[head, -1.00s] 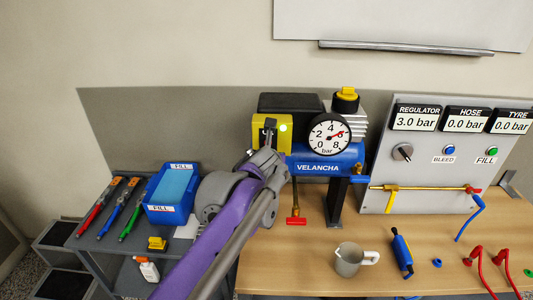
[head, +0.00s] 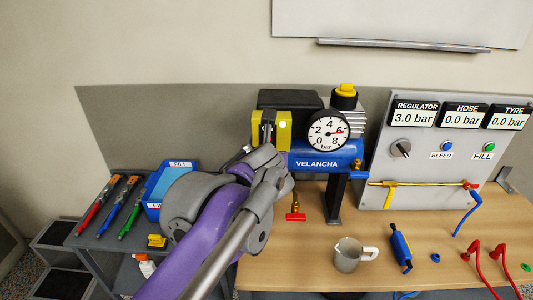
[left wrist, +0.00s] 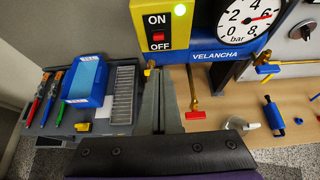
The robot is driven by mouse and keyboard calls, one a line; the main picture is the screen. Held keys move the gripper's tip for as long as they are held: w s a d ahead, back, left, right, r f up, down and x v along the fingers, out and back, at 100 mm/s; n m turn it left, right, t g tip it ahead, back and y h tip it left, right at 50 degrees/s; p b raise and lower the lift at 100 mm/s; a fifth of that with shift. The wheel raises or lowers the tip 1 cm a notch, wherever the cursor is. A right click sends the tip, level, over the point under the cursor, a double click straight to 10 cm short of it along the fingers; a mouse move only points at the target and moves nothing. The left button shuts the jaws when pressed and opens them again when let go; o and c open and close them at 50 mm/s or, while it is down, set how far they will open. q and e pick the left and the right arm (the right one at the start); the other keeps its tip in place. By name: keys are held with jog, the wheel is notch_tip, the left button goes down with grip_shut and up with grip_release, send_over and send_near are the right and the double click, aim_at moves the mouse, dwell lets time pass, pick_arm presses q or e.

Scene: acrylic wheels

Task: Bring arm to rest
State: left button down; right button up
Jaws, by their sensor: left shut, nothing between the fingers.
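My left arm crosses the head view from the bottom. Its gripper (head: 268,132) is in front of the yellow switch box (head: 284,130) on the blue compressor (head: 327,157). In the left wrist view the two grey fingers (left wrist: 160,92) are together, with nothing between them. They point up towards the yellow box (left wrist: 150,46), just below its red OFF button (left wrist: 158,37). Whether they touch the box cannot be told. My right gripper is in neither view.
A grey cart (head: 88,238) at left holds several coloured-handled tools and a blue bin (head: 155,194), partly hidden by my arm. A red-handled valve (head: 295,217) hangs below the compressor. A mug (head: 347,255) and blue tool (head: 401,248) are on the wooden bench (head: 300,270). A gauge panel (head: 430,170) stands at right.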

pick_arm(q)
jog(key=s+a+f+n+g+y+p, duration=0.15)
jog(key=s+a+f+n+g, duration=0.25)
jog(key=s+a+f+n, duration=1.05)
jog(key=s+f+n+g+h+p, duration=0.2)
jog(key=s+f+n, duration=0.9)
jog(key=n, duration=1)
jog(key=shift+s+d+f+g+p, duration=0.25)
jog(key=shift+d+f+g+p, duration=0.1)
jog(key=shift+d+g+p, duration=0.05)
